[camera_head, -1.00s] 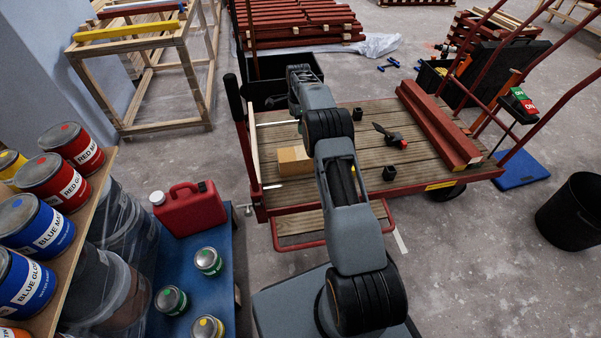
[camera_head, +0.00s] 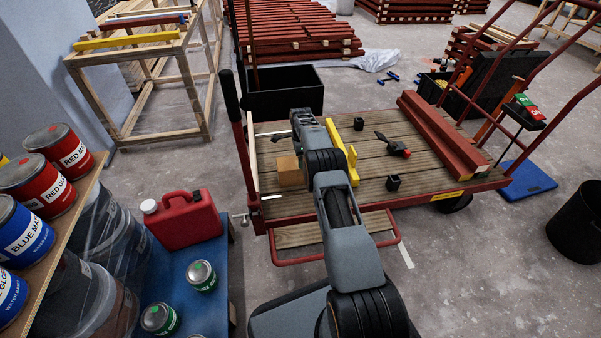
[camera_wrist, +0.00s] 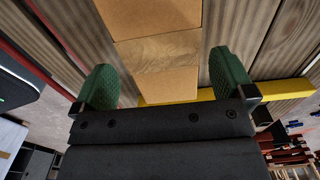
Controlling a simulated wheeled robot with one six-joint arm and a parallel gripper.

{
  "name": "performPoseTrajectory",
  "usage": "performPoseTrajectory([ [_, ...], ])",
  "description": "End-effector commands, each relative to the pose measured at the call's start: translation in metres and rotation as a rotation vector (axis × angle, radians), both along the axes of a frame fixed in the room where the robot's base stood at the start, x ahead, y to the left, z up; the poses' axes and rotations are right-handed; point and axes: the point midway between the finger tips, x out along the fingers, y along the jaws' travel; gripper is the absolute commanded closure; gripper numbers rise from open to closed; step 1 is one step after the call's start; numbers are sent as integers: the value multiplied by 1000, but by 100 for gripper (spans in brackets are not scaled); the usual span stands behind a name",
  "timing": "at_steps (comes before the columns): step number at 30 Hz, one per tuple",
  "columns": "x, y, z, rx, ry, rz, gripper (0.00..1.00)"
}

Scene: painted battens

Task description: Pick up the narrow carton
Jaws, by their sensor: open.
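The narrow carton, a small tan cardboard box (camera_head: 290,171), sits on the left part of the slatted cart deck (camera_head: 400,183), just left of my arm. In the wrist view the carton (camera_wrist: 168,85) fills the upper middle, with a wood-toned band across it. My gripper (camera_wrist: 162,68) is open; its two green fingers stand apart, one to each side of the carton in the picture. Gaps show between the fingers and the carton, and no grip is visible.
A yellow batten piece (camera_head: 338,150) lies on the deck close right of my arm. A black block (camera_head: 392,182), a red-and-black tool (camera_head: 395,146) and red beams (camera_head: 440,135) lie further right. A black upright handle (camera_head: 229,95) rises at the cart's left corner.

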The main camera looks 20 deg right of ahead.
Motion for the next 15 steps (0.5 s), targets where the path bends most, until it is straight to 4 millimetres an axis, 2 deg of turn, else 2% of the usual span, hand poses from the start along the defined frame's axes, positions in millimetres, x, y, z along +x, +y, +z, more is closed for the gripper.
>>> performPoseTrajectory([
  [9,0,-1,-42,0,1,0,0],
  [15,0,-1,-49,0,-1,0,0],
])
